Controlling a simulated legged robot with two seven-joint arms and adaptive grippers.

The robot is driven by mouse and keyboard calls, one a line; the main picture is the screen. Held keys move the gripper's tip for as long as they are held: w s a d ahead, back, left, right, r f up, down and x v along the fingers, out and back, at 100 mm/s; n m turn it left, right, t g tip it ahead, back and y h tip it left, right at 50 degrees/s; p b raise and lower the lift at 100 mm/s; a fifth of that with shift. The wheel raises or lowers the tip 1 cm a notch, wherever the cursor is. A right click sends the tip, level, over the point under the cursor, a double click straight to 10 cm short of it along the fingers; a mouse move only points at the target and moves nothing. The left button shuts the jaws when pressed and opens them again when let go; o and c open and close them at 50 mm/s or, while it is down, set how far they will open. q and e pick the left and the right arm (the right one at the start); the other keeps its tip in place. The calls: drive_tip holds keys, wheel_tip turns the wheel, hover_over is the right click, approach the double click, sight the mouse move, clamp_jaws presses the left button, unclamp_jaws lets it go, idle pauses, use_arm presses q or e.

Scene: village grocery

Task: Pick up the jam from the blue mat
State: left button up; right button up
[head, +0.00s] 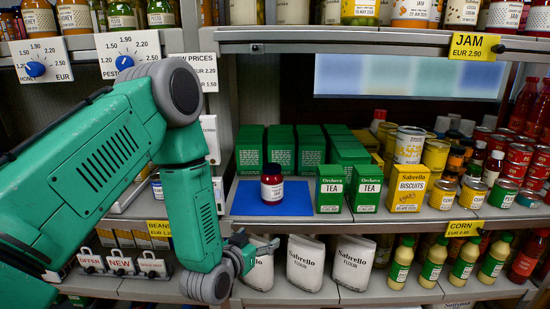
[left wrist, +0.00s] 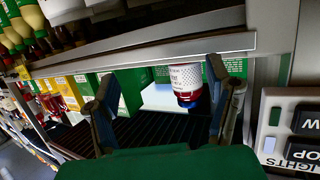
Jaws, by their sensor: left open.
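The jam is a small jar (head: 272,184) with a dark lid, a pale label and red contents. It stands upright on the blue mat (head: 243,198) on the middle shelf. My left gripper (head: 265,245) is open, below and in front of the shelf edge, before the white flour bags. In the left wrist view, which looks upside down, the jar (left wrist: 187,80) shows beyond and between the two spread fingers (left wrist: 160,98), apart from them. My right gripper is not in view.
Green tea boxes (head: 330,188) stand just right of the mat, with more green boxes (head: 281,148) behind. A yellow biscuits box (head: 407,189) and cans are further right. Flour bags (head: 305,262) stand on the shelf below. An upper shelf (head: 340,36) overhangs.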

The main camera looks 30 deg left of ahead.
use_arm(q)
drive_tip(key=w+a+r+n+t+y+p, duration=0.1)
drive_tip(key=w+a+r+t+y+p, duration=0.2)
drive_tip(key=r, duration=0.8)
drive_tip(key=h, duration=0.1)
approach(272, 166)
drive_tip(key=x, duration=0.3)
drive_tip(key=shift+w+a+f+b, duration=0.15)
drive_tip(key=shift+w+a+b, duration=0.15)
drive_tip(key=shift+w+b, duration=0.1)
drive_tip(key=shift+w+a+f, duration=0.1)
drive_tip(key=shift+w+a, duration=0.3)
drive_tip(key=w, duration=0.4)
drive_tip(key=shift+w+b, duration=0.25)
drive_tip(key=shift+b, duration=0.05)
drive_tip(key=shift+w, duration=0.3)
drive_tip(key=shift+a, duration=0.2)
drive_tip(key=c, duration=1.6)
clamp_jaws()
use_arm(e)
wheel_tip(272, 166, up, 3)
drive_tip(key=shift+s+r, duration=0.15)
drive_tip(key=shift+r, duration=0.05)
